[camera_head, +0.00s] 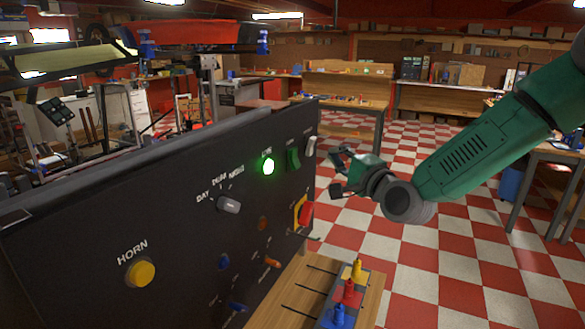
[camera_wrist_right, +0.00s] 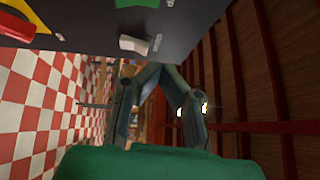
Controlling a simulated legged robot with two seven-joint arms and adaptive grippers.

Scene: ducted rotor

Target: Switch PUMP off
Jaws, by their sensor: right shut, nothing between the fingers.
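A dark upright control panel (camera_head: 90,235) fills the left and middle of the head view. Near its far upper edge are a green rocker switch (camera_head: 293,158) and a pale grey rocker switch (camera_head: 310,147). Their labels are too small to read, so I cannot tell which is PUMP. In the right wrist view the pale switch (camera_wrist_right: 133,44) and part of the green switch (camera_wrist_right: 137,3) show at the top. My right gripper (camera_head: 340,172) is shut and empty, apart from the panel, to the right of the pale switch. My left gripper is not in view.
The panel also carries a yellow HORN button (camera_head: 140,273), a grey selector knob (camera_head: 229,205), a lit green lamp (camera_head: 268,166) and a red handle (camera_head: 306,214) on yellow. A wooden ledge (camera_head: 285,308) with colored plugs (camera_head: 349,292) lies below. Checkered floor is open behind.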

